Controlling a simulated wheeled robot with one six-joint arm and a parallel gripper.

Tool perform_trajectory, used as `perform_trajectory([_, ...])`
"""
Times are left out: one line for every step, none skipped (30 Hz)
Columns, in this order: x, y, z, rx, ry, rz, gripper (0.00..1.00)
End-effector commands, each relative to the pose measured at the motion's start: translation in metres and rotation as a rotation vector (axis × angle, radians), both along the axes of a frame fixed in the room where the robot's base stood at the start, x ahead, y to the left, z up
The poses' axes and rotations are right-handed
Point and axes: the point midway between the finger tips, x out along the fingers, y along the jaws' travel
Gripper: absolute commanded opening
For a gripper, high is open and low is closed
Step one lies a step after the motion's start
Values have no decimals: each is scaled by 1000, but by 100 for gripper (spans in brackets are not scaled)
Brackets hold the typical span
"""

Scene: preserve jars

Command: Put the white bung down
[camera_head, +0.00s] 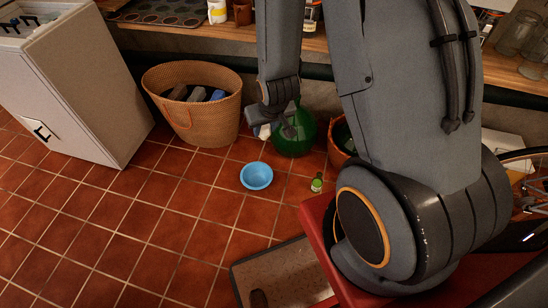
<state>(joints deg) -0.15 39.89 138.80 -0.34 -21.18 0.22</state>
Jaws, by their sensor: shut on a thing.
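My gripper (276,126) hangs low in front of the green glass vessel (294,142), below the shelf edge. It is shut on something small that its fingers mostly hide. A small white patch (263,132) shows at the left of the fingers. It looks like the white bung, but its shape is hard to make out. I cannot tell whether the gripper touches the green vessel.
A wicker basket (207,128) with dark and blue things stands left of the gripper. A mat (283,277) lies in front. Open tiles (150,225) spread to the left.

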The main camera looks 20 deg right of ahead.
Motion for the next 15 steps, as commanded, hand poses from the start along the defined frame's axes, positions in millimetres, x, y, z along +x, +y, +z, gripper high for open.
perform_trajectory([4, 1, -9, 0, 0, 2, 7])
perform_trajectory([6, 1, -15, 0, 1, 4, 7])
perform_trajectory([9, 1, -23, 0, 1, 7, 7])
perform_trajectory([12, 1, -30, 1, 1, 8, 7])
perform_trajectory([16, 1, -38, 1, 1, 10, 7])
perform_trajectory([21, 1, -49, 1, 1, 13, 7])
perform_trajectory([25, 1, -57, 2, 1, 16, 7])
perform_trajectory([29, 1, -66, 2, 1, 18, 7])
perform_trajectory([34, 0, -77, 2, 1, 21, 7])
perform_trajectory([38, 0, -85, 2, 0, 24, 7])
perform_trajectory([42, 0, -93, 2, 0, 26, 7])
perform_trajectory([46, 0, -104, 3, 0, 29, 7])
perform_trajectory([50, 0, -112, 3, 1, 32, 7])
perform_trajectory([54, 0, -120, 3, 0, 35, 7])
perform_trajectory([59, -1, -130, 3, 0, 37, 7])
